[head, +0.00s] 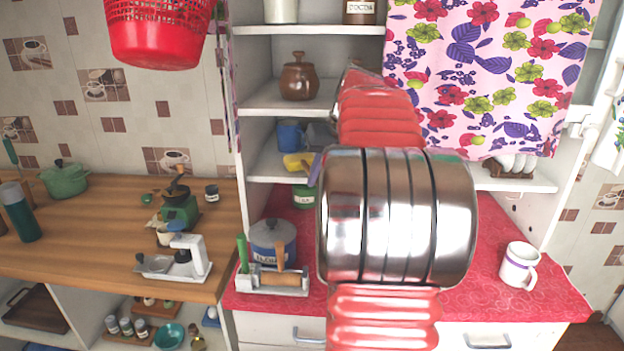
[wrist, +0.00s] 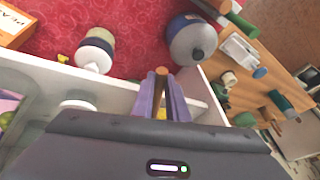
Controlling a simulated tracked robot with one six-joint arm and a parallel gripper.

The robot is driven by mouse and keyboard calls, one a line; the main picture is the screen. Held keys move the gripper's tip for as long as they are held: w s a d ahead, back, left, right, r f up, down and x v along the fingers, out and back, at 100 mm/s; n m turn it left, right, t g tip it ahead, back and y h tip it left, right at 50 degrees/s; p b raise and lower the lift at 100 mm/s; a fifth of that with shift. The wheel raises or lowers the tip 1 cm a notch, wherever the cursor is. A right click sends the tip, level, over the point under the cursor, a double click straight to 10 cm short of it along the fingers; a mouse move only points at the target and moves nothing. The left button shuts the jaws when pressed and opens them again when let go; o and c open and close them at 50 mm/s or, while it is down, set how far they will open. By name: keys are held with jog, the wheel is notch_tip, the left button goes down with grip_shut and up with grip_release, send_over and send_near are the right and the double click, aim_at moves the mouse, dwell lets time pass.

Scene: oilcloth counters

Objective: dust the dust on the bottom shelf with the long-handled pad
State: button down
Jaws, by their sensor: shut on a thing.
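The long-handled pad shows as a yellow pad (head: 297,161) at the left part of the bottom shelf (head: 262,165) in the head view. In the wrist view its brown handle (wrist: 160,88) stands between the two purple fingers of my gripper (wrist: 161,103), which are shut on it. A bit of yellow shows at the base of the fingers. In the head view my gripper (head: 315,168) is partly hidden by my red and steel arm. I cannot tell whether the pad touches the shelf. I cannot make out any dust; much of the shelf is hidden.
A blue mug (head: 291,135) stands on the bottom shelf close by the pad. A brown pot (head: 299,77) sits one shelf up. A floral curtain (head: 490,70) covers the right side. A flour canister (head: 272,242) and a white mug (head: 519,265) stand on the red counter below.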

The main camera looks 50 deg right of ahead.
jog(key=shift+s, duration=0.1)
jog(key=shift+s+d, duration=0.45)
jog(key=shift+s, duration=0.05)
jog(key=shift+s+f, duration=0.1)
jog(key=shift+s+d, duration=0.45)
jog(key=shift+s, duration=0.05)
dwell(0.5)
jog(key=shift+s+d, duration=0.45)
jog(key=shift+s, duration=0.15)
